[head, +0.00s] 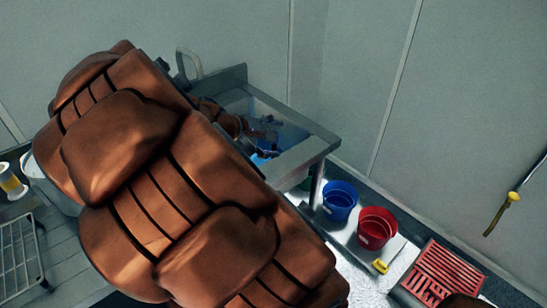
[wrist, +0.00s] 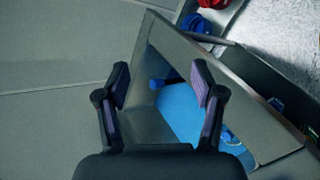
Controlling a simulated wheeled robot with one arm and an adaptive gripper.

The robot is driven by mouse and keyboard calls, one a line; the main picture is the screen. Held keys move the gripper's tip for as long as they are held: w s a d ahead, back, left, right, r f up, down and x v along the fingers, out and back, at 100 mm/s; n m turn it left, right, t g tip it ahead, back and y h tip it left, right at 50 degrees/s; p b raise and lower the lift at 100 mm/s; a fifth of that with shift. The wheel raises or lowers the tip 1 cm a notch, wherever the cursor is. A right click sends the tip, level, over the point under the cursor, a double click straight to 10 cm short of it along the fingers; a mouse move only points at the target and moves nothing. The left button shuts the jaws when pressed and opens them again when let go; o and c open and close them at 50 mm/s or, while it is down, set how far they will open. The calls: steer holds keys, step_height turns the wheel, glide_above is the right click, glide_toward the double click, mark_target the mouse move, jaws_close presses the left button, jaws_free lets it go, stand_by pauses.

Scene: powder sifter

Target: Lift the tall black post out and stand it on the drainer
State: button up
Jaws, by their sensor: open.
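My gripper (wrist: 160,82) is open and empty in the wrist view, its two dark fingers spread with purple inner pads. It points over the edge of the metal sink (wrist: 240,120). A blue thing (wrist: 190,115) lies in the basin beyond and between the fingers. In the head view my arm reaches over to the sink (head: 305,155) at the back, and its end is small and dark there. I cannot make out the tall black post for certain in either view. A ribbed metal draining surface (head: 65,258) shows at the lower left of the head view.
A wire rack (head: 20,258) stands at the left with a yellow-and-white roll (head: 11,182) behind it. A blue bucket (head: 340,200), a red bucket (head: 376,228) and a red slatted crate (head: 445,273) are right of my arm. Walls close off the back.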

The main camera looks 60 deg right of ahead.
steer(key=w+d+f+n+t+h, duration=0.2)
steer(key=w+d+n+h, duration=0.2)
steer(key=w+d+n, duration=0.7)
steer(key=shift+w+d+f+n+t+y+p, duration=0.35)
steer(key=shift+w+d+f+n, duration=0.65)
steer(key=shift+d+f, duration=1.6)
steer(key=shift+w+d+f+n+t+y+p, duration=0.1)
steer(key=shift+w+d+f+n+t+p, duration=0.4)
steer(key=shift+d+f+n, duration=2.1)
steer(key=shift+w+d+f+m+t+y+p, duration=0.2)
steer(key=shift+w+d+f+t, duration=0.5)
steer(key=shift+f, duration=3.6)
steer(key=shift+p+x, duration=0.3)
steer(key=shift+x, duration=0.85)
steer(key=shift+w+r, duration=0.1)
steer(key=shift+w, duration=0.05)
jaws_close()
